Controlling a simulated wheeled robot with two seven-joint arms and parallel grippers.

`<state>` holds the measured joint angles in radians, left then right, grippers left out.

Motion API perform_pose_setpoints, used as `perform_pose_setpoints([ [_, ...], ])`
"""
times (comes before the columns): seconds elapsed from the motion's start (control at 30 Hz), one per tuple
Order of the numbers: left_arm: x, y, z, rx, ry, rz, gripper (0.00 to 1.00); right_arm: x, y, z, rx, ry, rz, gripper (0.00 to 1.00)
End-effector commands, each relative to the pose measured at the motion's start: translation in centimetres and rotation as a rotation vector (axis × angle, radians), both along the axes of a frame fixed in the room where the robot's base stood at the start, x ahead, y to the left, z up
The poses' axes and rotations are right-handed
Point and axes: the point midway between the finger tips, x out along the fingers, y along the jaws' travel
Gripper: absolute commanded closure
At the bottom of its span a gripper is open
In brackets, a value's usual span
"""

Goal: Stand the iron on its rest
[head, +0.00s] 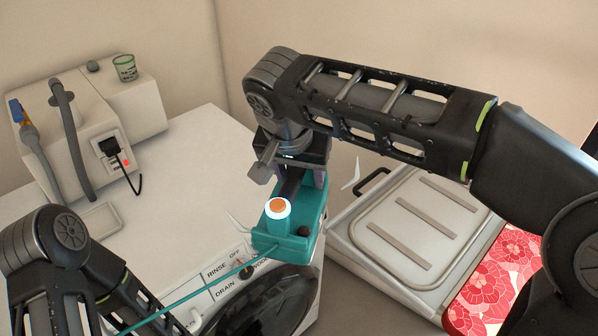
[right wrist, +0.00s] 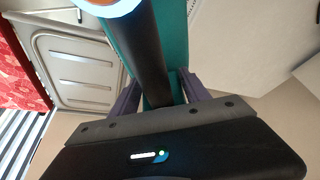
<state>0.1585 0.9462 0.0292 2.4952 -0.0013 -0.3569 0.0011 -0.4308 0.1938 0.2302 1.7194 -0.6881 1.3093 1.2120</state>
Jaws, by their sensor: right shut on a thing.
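The teal iron (head: 312,212), with a white-and-orange knob and a dark handle, is held in the air by my right gripper (head: 303,180). In the right wrist view the gripper's purple fingers (right wrist: 160,95) sit either side of the iron's handle (right wrist: 150,50). In the head view the iron is in front of the white machine's front edge, left of the metal rest (head: 395,222). That rest is a pale tray with several flat bars, beside the red floral board. The iron's sole is hidden. My left arm is at the lower left; its gripper is out of view.
The red floral ironing board (head: 505,270) extends at the right. A teal cord (head: 185,299) runs from the iron to the lower left, past my left arm. The white machine (head: 180,190) carries a grey-white unit (head: 75,150) and a green cup (head: 124,68).

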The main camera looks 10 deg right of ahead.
Motion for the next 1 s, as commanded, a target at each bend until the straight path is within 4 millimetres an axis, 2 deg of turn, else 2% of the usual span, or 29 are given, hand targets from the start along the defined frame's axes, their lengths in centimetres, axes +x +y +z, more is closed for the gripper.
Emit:
perform_pose_setpoints([
  [0.47, 0.0, 0.0, 0.1, 0.0, 0.001, 0.0, 0.64, 0.1, 0.0, 0.3, 0.002, -0.005, -0.001, 0.91],
  [0.63, 0.0, 0.0, 0.2, 0.0, 0.001, 0.0, 0.64, 0.4, -0.9, 0.3, 0.002, -0.005, -0.019, 0.91],
  [0.87, 0.0, 0.0, 0.9, 0.0, 0.001, 0.0, 0.64, 1.3, -4.3, 0.2, 0.008, -0.006, -0.086, 0.91],
  [1.0, 0.0, 0.0, 1.5, 0.0, 0.001, 0.0, 0.64, 2.0, -7.8, 0.0, 0.01, -0.004, -0.155, 0.91],
])
